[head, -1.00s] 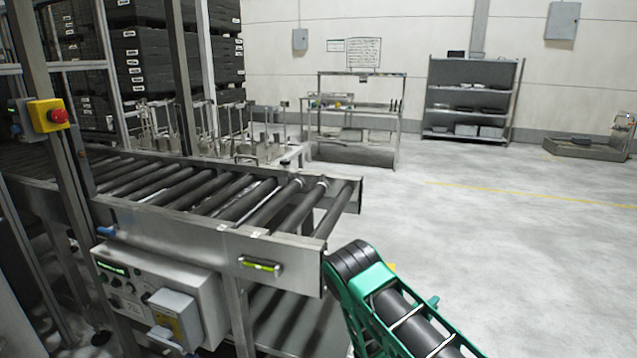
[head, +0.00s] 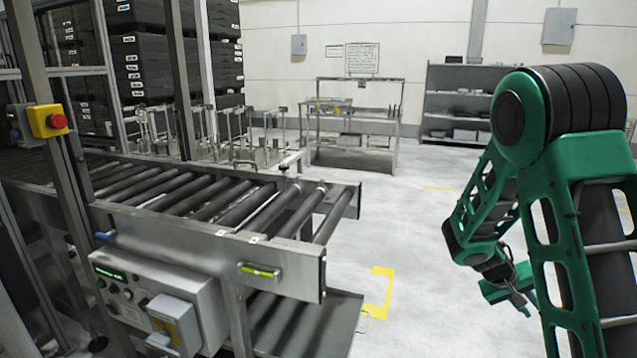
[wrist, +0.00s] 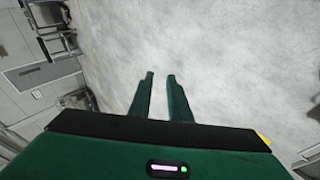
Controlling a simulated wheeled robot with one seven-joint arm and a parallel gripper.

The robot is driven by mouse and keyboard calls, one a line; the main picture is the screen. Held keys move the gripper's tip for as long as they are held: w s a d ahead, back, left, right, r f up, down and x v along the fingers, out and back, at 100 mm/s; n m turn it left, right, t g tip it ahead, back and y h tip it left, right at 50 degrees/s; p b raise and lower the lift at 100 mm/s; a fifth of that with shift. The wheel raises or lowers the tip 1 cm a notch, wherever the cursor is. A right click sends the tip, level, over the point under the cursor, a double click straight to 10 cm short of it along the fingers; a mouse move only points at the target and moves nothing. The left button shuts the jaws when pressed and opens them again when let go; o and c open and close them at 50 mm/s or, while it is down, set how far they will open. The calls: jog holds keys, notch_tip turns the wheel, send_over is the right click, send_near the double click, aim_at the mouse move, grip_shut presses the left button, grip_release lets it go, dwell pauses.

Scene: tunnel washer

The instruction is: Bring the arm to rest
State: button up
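My green arm is folded at the right of the head view, its elbow raised high and its forearm hanging down. My gripper (head: 522,300) is low at the end of that forearm, over bare floor and clear of the conveyor. In the wrist view the two green fingers of my gripper (wrist: 160,78) stand apart with pale floor showing between them. Nothing is between the fingers.
The roller conveyor (head: 285,250) ends left of my arm, with a control box (head: 150,300) and a red stop button (head: 57,121). A workbench (head: 355,108) and a shelf (head: 440,100) stand at the back. The floor (head: 400,210) between is free.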

jog(key=s+a+r+m+y, duration=0.1)
jog(key=s+a+r+y, duration=0.2)
jog(key=s, duration=0.7)
jog(key=s+a+r+m+y, duration=0.1)
jog(key=s+a+r+y, duration=0.2)
jog(key=s, duration=0.7)
jog(key=s+a+r+m+y, duration=0.1)
jog(key=s+a+r+y, duration=0.2)
jog(key=s+a+r, duration=0.3)
jog(key=s, duration=0.4)
jog(key=shift+s+a+r+m+g, duration=0.2)
jog(key=shift+a+m+g, duration=0.1)
jog(key=shift+m, duration=0.1)
